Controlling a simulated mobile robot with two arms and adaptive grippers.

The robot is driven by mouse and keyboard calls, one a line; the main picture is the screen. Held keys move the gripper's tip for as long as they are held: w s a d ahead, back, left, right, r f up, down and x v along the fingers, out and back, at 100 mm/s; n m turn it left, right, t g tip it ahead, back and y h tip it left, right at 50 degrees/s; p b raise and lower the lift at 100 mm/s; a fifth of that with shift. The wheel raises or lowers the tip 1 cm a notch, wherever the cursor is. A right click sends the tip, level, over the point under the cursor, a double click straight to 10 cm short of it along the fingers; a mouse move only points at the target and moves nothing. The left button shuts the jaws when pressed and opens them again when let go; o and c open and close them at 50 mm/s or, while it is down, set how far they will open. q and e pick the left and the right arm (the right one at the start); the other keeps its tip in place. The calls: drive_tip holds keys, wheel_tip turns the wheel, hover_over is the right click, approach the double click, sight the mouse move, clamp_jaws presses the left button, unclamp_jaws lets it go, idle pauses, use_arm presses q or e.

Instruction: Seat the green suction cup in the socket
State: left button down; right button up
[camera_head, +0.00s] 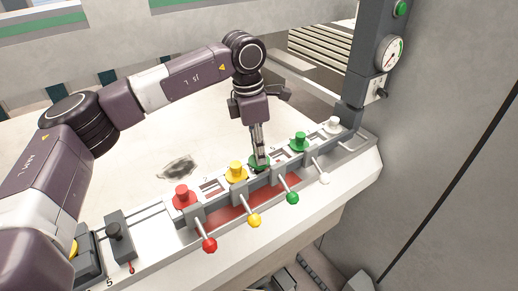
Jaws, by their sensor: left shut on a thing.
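My left gripper (260,156) points down over the machine's pale ledge, its fingers shut on a green suction cup (254,162). The cup is low at the ledge, between the yellow piece and another green piece. The fingers hide much of it, and I cannot tell whether it is inside a socket or just above one. The other green piece (299,142) stands upright farther right. My right gripper is out of view.
A red piece (183,196), a yellow piece (236,171) and a white piece (333,126) stand along the ledge. Levers with red (209,245), yellow (254,220), green (292,198) and white (324,178) knobs stick out in front. A grey post with a gauge (391,54) rises at right.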

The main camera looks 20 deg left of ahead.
sight(253, 161)
use_arm(q)
drive_tip(key=c, duration=1.7)
unclamp_jaws()
drive_tip(key=shift+o, duration=0.2)
wheel_tip(253, 161, up, 12)
drive_tip(key=a, duration=0.1)
drive_tip(key=shift+s+a, duration=0.15)
drive_tip(key=shift+s, duration=0.25)
